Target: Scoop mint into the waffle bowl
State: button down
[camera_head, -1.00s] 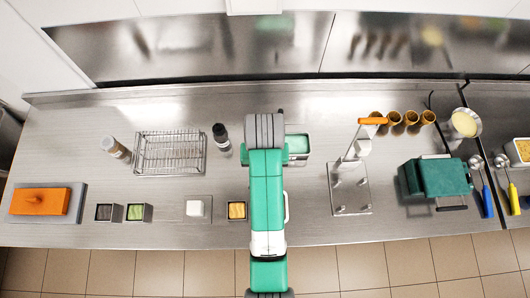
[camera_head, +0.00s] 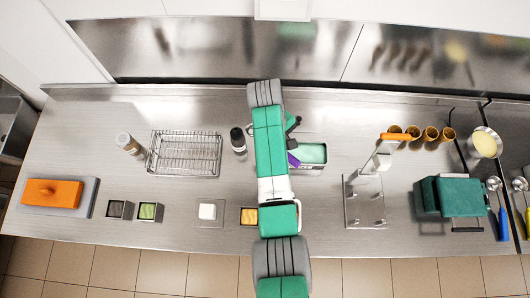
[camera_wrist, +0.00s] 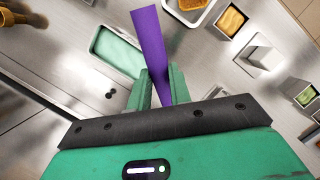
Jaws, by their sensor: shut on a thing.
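A rectangular metal tub of pale green mint (camera_head: 312,153) stands on the counter just right of my arm; it also shows in the wrist view (camera_wrist: 118,52). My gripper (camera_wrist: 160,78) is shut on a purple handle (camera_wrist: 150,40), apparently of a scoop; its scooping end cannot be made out. The purple handle also shows beside the tub in the head view (camera_head: 293,159). A golden-brown thing (camera_wrist: 190,4), probably the waffle bowl, sits in a pale holder at the wrist view's top edge. My arm hides that spot in the head view.
A box of orange pieces (camera_head: 249,216) and a white cube (camera_head: 207,211) stand along the front. A dark-capped bottle (camera_head: 238,140) and wire rack (camera_head: 186,153) are left of my arm. A metal stand (camera_head: 365,201) and several cones (camera_head: 413,132) are right.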

jog(key=w+d+f+n+t+h, duration=0.1)
jog(key=w+d+n+t+h, duration=0.2)
jog(key=d+n, duration=0.4)
jog(key=w+d+f+n+t+h, duration=0.1)
jog(key=w+d+n+t+h, duration=0.25)
jog(key=d+n, duration=0.45)
notch_tip(320, 180, down, 8)
jog(key=a+g+b, duration=0.1)
jog(key=b, duration=0.9)
jog(key=shift+s+a+p, duration=0.85)
jog(key=shift+a+p, duration=0.05)
jog(key=shift+a, duration=1.4)
jog(key=w+d+r+g+y, duration=0.2)
jog(key=d+y, duration=0.4)
jog(key=y, duration=0.1)
jog(key=shift+w+d+r+m+p, duration=0.2)
jog(key=shift+w+d+m+p, duration=0.05)
jog(key=shift+m+p, duration=0.05)
